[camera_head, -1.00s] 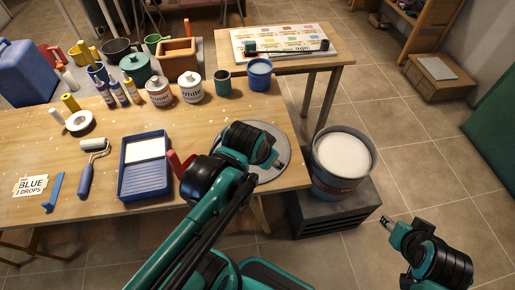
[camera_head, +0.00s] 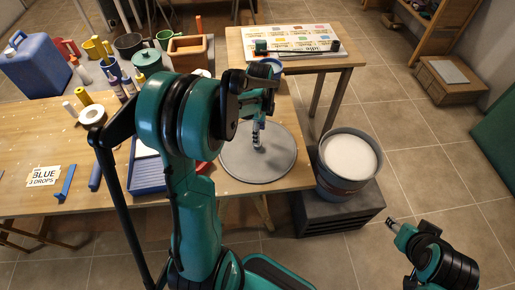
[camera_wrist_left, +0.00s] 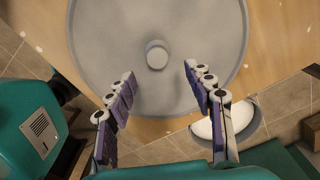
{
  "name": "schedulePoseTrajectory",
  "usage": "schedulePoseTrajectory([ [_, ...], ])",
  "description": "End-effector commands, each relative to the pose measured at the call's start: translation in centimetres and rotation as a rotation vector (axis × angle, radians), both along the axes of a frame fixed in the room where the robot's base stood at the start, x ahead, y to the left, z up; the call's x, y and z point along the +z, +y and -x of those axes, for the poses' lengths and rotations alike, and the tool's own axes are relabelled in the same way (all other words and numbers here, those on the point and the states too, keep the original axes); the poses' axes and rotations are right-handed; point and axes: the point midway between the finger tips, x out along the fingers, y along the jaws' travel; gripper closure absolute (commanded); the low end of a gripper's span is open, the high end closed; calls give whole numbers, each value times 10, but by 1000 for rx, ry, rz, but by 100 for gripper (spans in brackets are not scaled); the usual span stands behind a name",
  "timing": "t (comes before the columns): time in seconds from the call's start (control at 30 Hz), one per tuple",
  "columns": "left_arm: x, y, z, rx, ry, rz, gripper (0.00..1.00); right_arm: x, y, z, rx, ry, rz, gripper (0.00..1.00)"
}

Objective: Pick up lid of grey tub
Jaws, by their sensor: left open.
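The grey round lid (camera_head: 278,163) lies flat on the wooden table near its right end. In the left wrist view the lid (camera_wrist_left: 100,35) fills the upper middle, with a small round knob (camera_wrist_left: 157,54) at its centre. My left gripper (camera_head: 257,140) is over the lid. In the left wrist view my left gripper (camera_wrist_left: 159,74) is open, its fingers to either side and just short of the knob, with nothing between them. The grey tub (camera_head: 347,165), open and filled with white, stands right of the table. My right gripper (camera_head: 393,224) is low at the right, away from everything.
The tub stands on a dark box (camera_head: 340,215). A blue paint tray (camera_head: 147,174) lies left of the lid, partly behind my left arm. Cups and bottles crowd the back of the table (camera_head: 35,125). A smaller table (camera_head: 335,62) with a chart stands behind.

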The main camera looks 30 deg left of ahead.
Motion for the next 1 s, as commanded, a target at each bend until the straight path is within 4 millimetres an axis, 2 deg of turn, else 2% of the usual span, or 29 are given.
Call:
schedulePoseTrajectory([
  [0.17,-18,2,2,2,-1,0,47,-9,0,0,0,0,0,56],
  [0.4,-54,4,4,2,-2,-1,47,-24,0,0,0,0,0,56],
  [0.63,-56,4,5,2,-2,-1,47,-23,0,0,0,0,0,56],
  [0.67,-56,4,5,2,-2,-1,50,-22,0,0,0,0,0,56],
  [0.8,-56,4,5,3,-2,-1,87,-22,0,0,0,0,0,56],
  [0.87,-56,4,5,3,-2,-1,100,-22,0,0,0,0,0,56],
  [1.0,-56,4,5,3,-2,-1,100,-23,0,0,0,0,0,56],
])
